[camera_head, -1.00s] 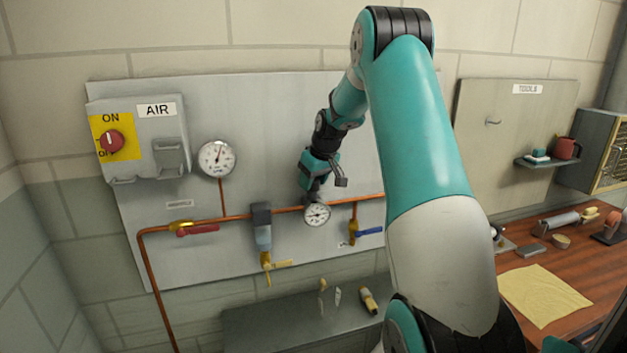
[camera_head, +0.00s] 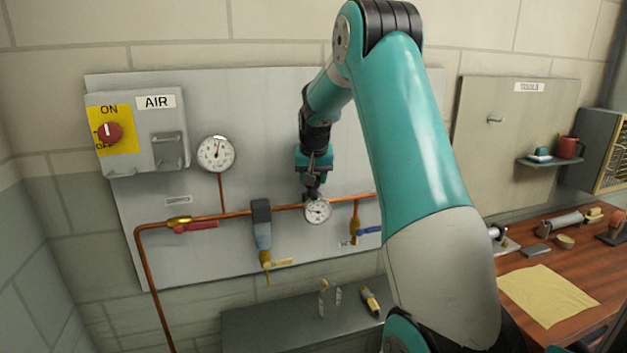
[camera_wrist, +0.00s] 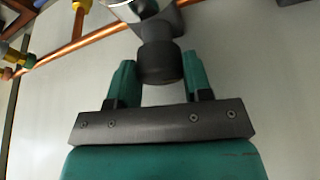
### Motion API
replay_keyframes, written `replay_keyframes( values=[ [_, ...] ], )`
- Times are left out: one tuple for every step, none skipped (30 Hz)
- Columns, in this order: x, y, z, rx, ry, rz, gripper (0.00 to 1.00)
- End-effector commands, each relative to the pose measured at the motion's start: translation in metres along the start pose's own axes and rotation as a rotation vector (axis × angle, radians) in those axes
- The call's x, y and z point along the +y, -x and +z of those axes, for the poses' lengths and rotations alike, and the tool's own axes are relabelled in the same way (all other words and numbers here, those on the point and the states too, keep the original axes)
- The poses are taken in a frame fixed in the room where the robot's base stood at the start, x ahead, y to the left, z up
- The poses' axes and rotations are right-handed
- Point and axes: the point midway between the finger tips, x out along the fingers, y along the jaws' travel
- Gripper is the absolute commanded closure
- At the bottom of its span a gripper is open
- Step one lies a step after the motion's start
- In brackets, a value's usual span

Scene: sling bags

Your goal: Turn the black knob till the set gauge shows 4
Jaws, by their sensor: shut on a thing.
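The black knob (camera_wrist: 160,62) sits between the two fingers of my gripper (camera_wrist: 160,82) in the wrist view, and my gripper is shut on it. In the head view my gripper (camera_head: 313,188) points down at the regulator, just above the set gauge. The set gauge (camera_head: 318,211) is a small round white dial on the copper pipe. Its needle is too small to read.
A copper pipe (camera_head: 235,214) runs across the grey panel (camera_head: 260,110). Left of the gauge are a filter (camera_head: 263,235), a red-handled valve (camera_head: 197,226) and a larger gauge (camera_head: 216,154). A blue-handled valve (camera_head: 368,231) is close on the right. A grey bench (camera_head: 270,325) stands below.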

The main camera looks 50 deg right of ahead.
Motion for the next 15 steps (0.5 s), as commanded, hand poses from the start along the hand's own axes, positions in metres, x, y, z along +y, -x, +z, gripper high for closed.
replay_keyframes(
  values=[
    [-0.0011,0.0003,-0.0011,0.005,-0.025,0.010,0.78],
    [-0.0012,0.0004,-0.0012,0.005,-0.041,0.017,0.78],
    [-0.0015,0.0005,-0.0014,0.006,-0.059,0.024,0.78],
    [-0.0014,0.0006,-0.0016,0.006,-0.074,0.029,0.78],
    [-0.0012,0.0007,-0.0017,0.006,-0.086,0.035,0.78],
    [-0.0012,0.0008,-0.0018,0.006,-0.101,0.041,0.78],
    [-0.0013,0.0008,-0.0018,0.006,-0.111,0.045,0.78],
    [-0.0012,0.0009,-0.0018,0.005,-0.119,0.048,0.78],
    [-0.0011,0.0010,-0.0018,0.005,-0.130,0.053,0.78],
    [-0.0011,0.0010,-0.0018,0.005,-0.137,0.056,0.78],
    [-0.0011,0.0011,-0.0018,0.005,-0.143,0.058,0.78],
    [-0.0012,0.0011,-0.0018,0.005,-0.149,0.061,0.78],
    [-0.0012,0.0011,-0.0018,0.005,-0.152,0.062,0.78],
    [-0.0013,0.0012,-0.0018,0.005,-0.155,0.063,0.78],
    [-0.0013,0.0012,-0.0019,0.005,-0.158,0.064,0.78]
  ],
)
